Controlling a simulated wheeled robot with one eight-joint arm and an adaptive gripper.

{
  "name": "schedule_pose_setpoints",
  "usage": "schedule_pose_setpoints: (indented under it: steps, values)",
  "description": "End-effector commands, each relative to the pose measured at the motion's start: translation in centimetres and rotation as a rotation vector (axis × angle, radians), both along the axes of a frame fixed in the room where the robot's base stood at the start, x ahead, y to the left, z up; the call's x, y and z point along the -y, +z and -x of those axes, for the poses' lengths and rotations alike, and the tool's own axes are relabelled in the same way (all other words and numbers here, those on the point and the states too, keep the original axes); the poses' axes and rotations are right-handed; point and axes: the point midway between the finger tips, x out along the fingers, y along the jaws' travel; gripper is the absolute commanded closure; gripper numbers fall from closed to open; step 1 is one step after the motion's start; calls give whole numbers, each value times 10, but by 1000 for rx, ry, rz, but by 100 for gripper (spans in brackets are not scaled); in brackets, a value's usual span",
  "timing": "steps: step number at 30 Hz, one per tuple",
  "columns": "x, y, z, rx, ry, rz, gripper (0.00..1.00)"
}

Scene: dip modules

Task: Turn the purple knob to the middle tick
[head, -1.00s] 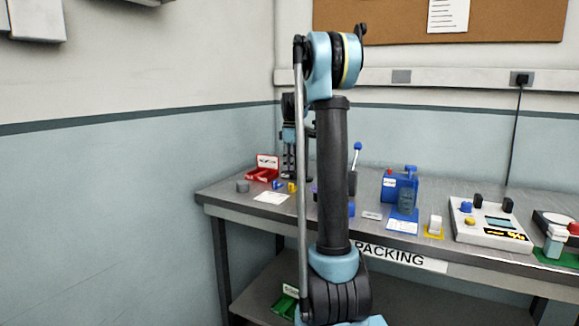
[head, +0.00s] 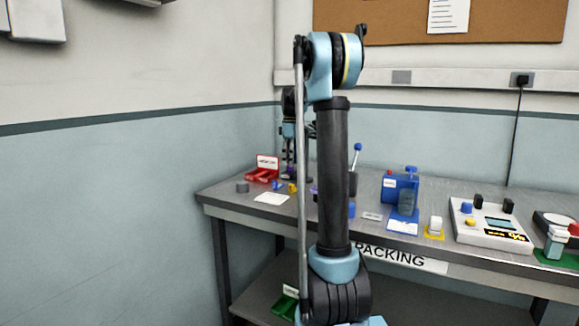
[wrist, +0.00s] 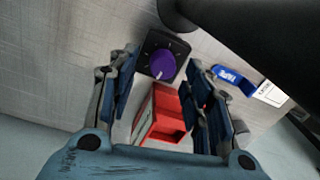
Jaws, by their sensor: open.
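The purple knob (wrist: 162,62) sits on a dark square box (wrist: 150,45) with light tick marks around it, in the upper middle of the wrist view. A pale pointer mark shows on the knob's lower edge in that view. My gripper (wrist: 161,72) is open, with one finger on each side of the knob in the picture; I cannot tell how far above it they are. In the head view my gripper (head: 290,132) is partly hidden behind my own arm over the bench's back left. Only a small purple patch shows beside the arm there.
A red bin (wrist: 165,118) lies close below the knob in the wrist view. A blue tape-labelled item (wrist: 232,80) and a white card are to the right. In the head view, a blue device (head: 396,188) and a white control panel (head: 484,236) stand further right on the bench.

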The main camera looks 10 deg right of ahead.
Motion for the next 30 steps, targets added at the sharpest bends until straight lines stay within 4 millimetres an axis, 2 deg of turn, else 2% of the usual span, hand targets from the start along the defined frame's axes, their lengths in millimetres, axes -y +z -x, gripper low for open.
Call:
schedule_pose_setpoints:
  steps: [9,15,21,30]
  values:
    - [1,60,-4,0,0,0,55]
    - [2,86,-6,0,0,0,55]
    - [2,97,-7,0,0,0,55]
    - [2,98,-6,0,-1,0,55]
